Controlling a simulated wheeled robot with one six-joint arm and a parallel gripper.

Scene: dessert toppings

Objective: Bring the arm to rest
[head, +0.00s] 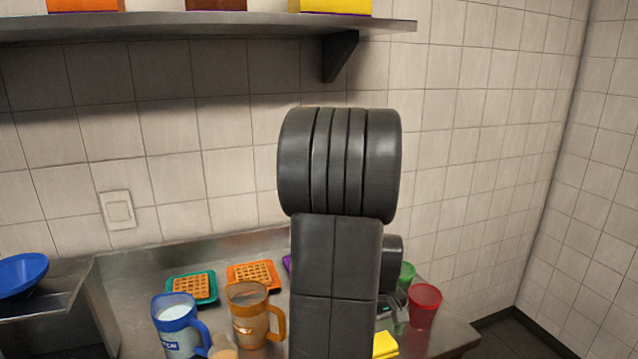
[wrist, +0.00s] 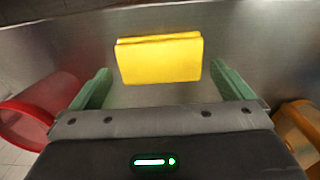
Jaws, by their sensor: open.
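My arm rises in the middle of the head view and hides part of the counter behind it. My gripper (wrist: 160,69) is open, with its two green fingers spread apart in the wrist view. A yellow folded cloth or sponge (wrist: 160,60) lies on the metal counter beyond and between the fingertips, and nothing is held. The yellow piece also shows in the head view (head: 385,345), just right of my arm. In the head view only a small part of the gripper shows beside the arm, near the red cup (head: 424,305).
The counter (head: 125,285) holds a blue mug (head: 180,330), an amber mug (head: 250,318), a teal tray (head: 212,292) and an orange tray (head: 240,283) with waffles, and a green cup (head: 407,273). A blue bowl (head: 22,275) is at left. A wall shelf (head: 200,25) hangs above.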

